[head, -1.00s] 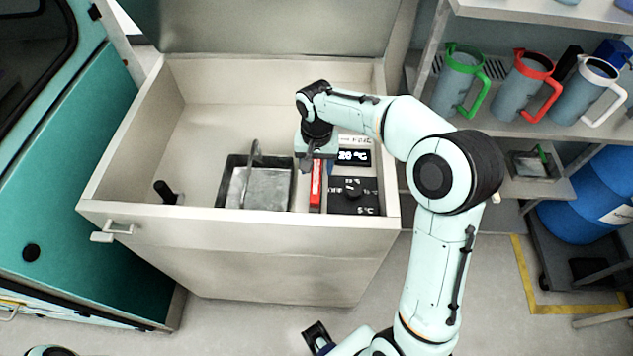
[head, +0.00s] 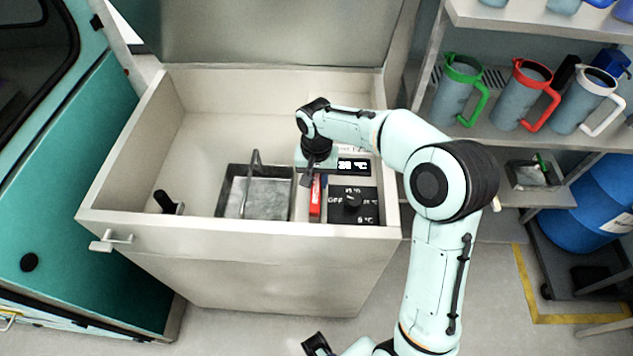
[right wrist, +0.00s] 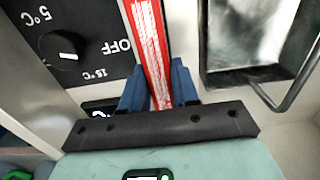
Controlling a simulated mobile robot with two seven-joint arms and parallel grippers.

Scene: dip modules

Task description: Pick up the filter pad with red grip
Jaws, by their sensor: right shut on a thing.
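The red grip (head: 315,203) is a narrow red strip with white lettering. It lies along the left side of the black control panel in the big cream box, and no pad shows apart from it. My right gripper (head: 311,178) reaches down over its far end. In the right wrist view, the red grip (right wrist: 149,45) runs between the blue fingers (right wrist: 158,90), which are shut on it. The gripped end is partly hidden by the gripper.
A metal basin with a bent handle (head: 232,190) stands close left of the red grip. The black panel with a knob (head: 366,212) is close on its right. The cream box's front wall (head: 250,232) is near. Shelves with jugs (head: 458,95) stand right.

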